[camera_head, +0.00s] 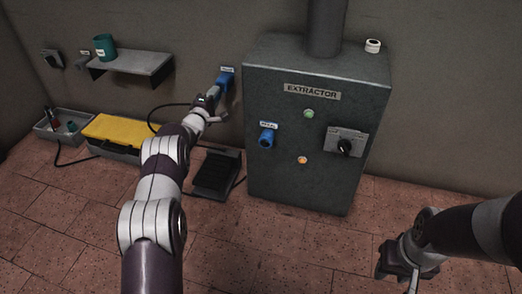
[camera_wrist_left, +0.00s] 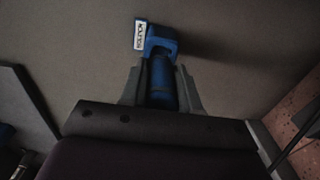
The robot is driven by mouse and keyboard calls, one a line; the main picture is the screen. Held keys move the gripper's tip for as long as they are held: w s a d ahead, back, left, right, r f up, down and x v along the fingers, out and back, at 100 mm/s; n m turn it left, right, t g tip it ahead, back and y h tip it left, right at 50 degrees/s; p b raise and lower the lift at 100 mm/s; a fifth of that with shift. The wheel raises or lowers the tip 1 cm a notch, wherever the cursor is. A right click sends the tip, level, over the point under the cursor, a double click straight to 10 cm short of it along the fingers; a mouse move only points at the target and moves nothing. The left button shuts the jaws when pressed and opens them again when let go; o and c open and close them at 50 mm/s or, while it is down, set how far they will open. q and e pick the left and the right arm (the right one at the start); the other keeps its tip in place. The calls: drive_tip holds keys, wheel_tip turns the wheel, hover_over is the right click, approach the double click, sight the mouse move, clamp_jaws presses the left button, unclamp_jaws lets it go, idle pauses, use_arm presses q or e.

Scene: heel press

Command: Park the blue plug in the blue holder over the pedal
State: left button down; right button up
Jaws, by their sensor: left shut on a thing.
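My left gripper (camera_head: 217,93) is shut on the blue plug, high on the wall above the black pedal (camera_head: 215,173). In the left wrist view the blue plug (camera_wrist_left: 161,85) sits between the two grey fingers (camera_wrist_left: 160,88). Its far end meets the blue holder (camera_wrist_left: 162,38), which has a white label beside it. In the head view the blue holder (camera_head: 225,77) is on the wall left of the grey cabinet. I cannot tell how deep the plug sits in it. My right gripper (camera_head: 405,268) hangs low at the right, away from these things.
The grey extractor cabinet (camera_head: 308,175) stands right of the pedal, with a labelled blue socket (camera_head: 267,138) and a black knob (camera_head: 345,146). A yellow-topped case (camera_head: 118,130), a grey tray (camera_head: 48,133) and a shelf (camera_head: 133,62) with a teal cup (camera_head: 105,47) are left. A black cable runs nearby.

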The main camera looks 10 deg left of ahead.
use_arm(q)
drive_tip(key=shift+w+f+b, duration=0.1)
drive_tip(key=shift+w+b, duration=0.65)
drive_tip(key=shift+w+b, duration=0.3)
drive_tip(key=shift+w, duration=0.25)
drive_tip(key=c, duration=0.7)
unclamp_jaws()
drive_tip(key=shift+c, duration=0.2)
